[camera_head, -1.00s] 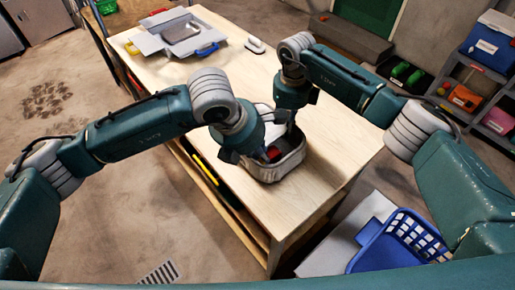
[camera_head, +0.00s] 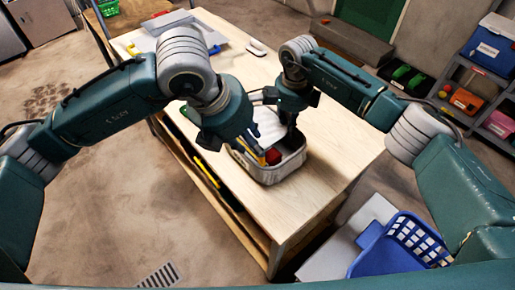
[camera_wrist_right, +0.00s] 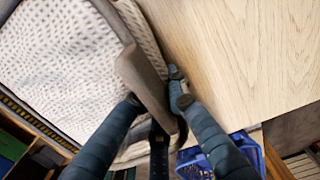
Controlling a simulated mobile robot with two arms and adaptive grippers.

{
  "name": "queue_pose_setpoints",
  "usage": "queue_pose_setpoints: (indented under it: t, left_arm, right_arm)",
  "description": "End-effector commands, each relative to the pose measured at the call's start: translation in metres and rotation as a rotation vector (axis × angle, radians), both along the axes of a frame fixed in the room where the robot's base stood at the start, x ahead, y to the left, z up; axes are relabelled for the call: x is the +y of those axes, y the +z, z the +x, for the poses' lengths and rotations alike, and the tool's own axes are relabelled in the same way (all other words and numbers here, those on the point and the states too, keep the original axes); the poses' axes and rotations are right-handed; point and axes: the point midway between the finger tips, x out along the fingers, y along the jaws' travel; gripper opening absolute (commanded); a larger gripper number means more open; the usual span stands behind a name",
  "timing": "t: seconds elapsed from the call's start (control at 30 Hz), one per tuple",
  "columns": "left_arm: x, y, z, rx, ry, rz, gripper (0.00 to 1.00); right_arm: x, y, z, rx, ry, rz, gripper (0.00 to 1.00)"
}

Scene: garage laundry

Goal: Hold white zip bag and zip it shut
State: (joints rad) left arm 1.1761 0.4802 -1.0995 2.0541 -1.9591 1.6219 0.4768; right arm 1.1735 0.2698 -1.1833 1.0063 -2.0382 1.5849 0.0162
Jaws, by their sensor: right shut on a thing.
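The white zip bag (camera_head: 271,175) sits on the wooden workbench, toward its near edge. Its top is at least partly open, and a red thing (camera_head: 273,157) shows at the opening. My right gripper (camera_head: 291,124) is at the bag's right rim, partly hidden by its own arm. In the right wrist view the bag (camera_wrist_right: 60,70) fills the left side, with a pale patterned surface and grey trim. There my right gripper (camera_wrist_right: 158,100) is shut on the grey edge of the bag. My left gripper (camera_head: 254,150) hangs over the bag's left side; its finger opening is unclear.
The bare workbench (camera_head: 325,175) is clear right of the bag. Grey panels (camera_head: 180,28) and a white-handled tool (camera_head: 257,47) lie at its far end. A blue basket (camera_head: 405,245) stands low at the right. A shelf with boxes (camera_head: 488,50) is further right.

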Motion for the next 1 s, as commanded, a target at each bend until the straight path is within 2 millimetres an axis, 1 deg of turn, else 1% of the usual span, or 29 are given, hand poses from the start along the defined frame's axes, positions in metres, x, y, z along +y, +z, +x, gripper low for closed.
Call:
queue_pose_setpoints:
  t: [0.03,0.1,0.23,0.37,0.67,0.7,0.77,0.8,1.0]
  left_arm:
    - [0.002,0.009,-0.002,-0.004,-0.001,-0.001,0.31]
    - [0.005,0.018,-0.004,-0.003,-0.001,-0.001,0.31]
    - [0.009,0.028,-0.007,0.0,-0.001,-0.001,0.31]
    - [0.01,0.031,-0.008,0.0,-0.001,0.0,0.31]
    - [0.01,0.031,-0.008,0.0,-0.001,0.0,0.31]
    - [0.01,0.031,-0.008,0.0,-0.001,0.0,0.31]
    - [0.01,0.031,-0.008,0.0,-0.001,0.0,0.31]
    - [0.01,0.031,-0.008,0.0,-0.001,0.0,0.31]
    - [0.01,0.031,-0.008,0.001,-0.002,-0.001,0.31]
  right_arm:
    - [0.0,0.0,0.0,-0.001,0.0,0.001,0.0]
    - [0.0,0.0,0.0,-0.001,0.0,0.001,0.0]
    - [0.0,0.0,0.0,-0.001,0.0,0.001,0.0]
    - [0.0,0.0,0.0,-0.001,0.0,0.001,0.0]
    - [0.0,0.001,0.0,-0.001,0.0,0.001,0.0]
    - [0.0,0.001,0.0,-0.001,0.0,0.001,0.21]
    - [0.0,0.0,0.0,-0.001,0.0,0.001,0.33]
    - [0.0,0.0,0.0,-0.001,0.0,0.001,0.35]
    - [0.0,0.0,0.0,0.0,0.0,0.0,0.35]
